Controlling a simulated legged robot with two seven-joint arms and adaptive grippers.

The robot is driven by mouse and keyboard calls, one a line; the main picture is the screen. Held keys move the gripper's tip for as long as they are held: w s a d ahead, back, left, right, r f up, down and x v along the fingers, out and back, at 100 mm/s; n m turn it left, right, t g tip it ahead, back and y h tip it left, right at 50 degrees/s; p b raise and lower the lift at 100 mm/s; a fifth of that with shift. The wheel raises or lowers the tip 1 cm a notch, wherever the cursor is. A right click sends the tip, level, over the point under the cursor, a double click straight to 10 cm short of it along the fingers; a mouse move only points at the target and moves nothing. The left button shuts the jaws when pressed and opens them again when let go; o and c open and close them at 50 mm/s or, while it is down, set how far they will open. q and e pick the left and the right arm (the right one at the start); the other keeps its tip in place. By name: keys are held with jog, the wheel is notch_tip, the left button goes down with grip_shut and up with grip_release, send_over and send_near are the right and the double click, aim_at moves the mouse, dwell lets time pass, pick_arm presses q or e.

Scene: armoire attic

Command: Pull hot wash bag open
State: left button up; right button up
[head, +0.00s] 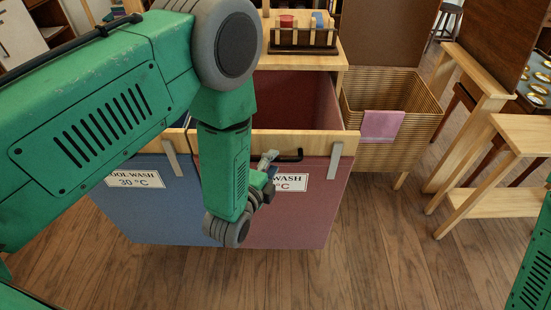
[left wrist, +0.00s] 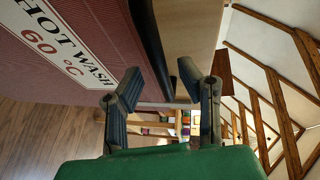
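The hot wash bag (head: 285,215) is a dark red panel with a white label, hung under a wooden rail; its red inside shows behind the rail. A black handle (head: 289,156) sticks out at the rail. My left gripper (head: 267,168) is at the handle's left part, partly hidden by my arm. In the left wrist view, the hot wash label (left wrist: 65,40) is at upper left. The left gripper's fingers (left wrist: 160,85) are apart there, with a dark bar (left wrist: 148,45) reaching between them; contact cannot be told. My right gripper is not in view.
A blue cool wash bag (head: 150,205) hangs to the left. A wicker basket (head: 390,95) with a pink cloth (head: 381,126) stands to the right, beside a wooden shelf stand (head: 500,190). A rack (head: 303,40) sits on the top behind. The wooden floor in front is clear.

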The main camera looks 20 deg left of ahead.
pick_arm(q)
jog(key=v, duration=0.9)
jog(key=shift+s, duration=0.35)
jog(key=shift+w, duration=0.1)
